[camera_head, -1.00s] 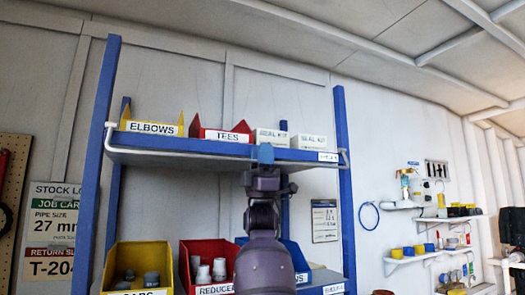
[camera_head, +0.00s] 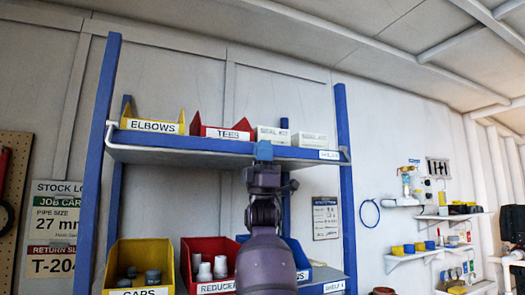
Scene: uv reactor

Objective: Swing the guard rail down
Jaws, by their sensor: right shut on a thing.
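The guard rail is a thin pale bar (camera_head: 180,151) along the front of the upper blue shelf (camera_head: 190,142). Its bent left end shows at the left post, and its other end is by the right post. It lies low, along the shelf's front lower edge, below the bin labels. My right gripper (camera_head: 264,154) comes up from below and is shut at the rail, right of the middle. A small blue block shows at its tips, and the exact contact is hidden. My left gripper is out of view.
The upper shelf holds a yellow elbows bin (camera_head: 153,124), a red tees bin (camera_head: 226,131) and white seal kit boxes (camera_head: 272,136). Below are a yellow caps bin (camera_head: 139,262) and a red reducers bin (camera_head: 208,258). A blue upright (camera_head: 346,190) stands right of my arm.

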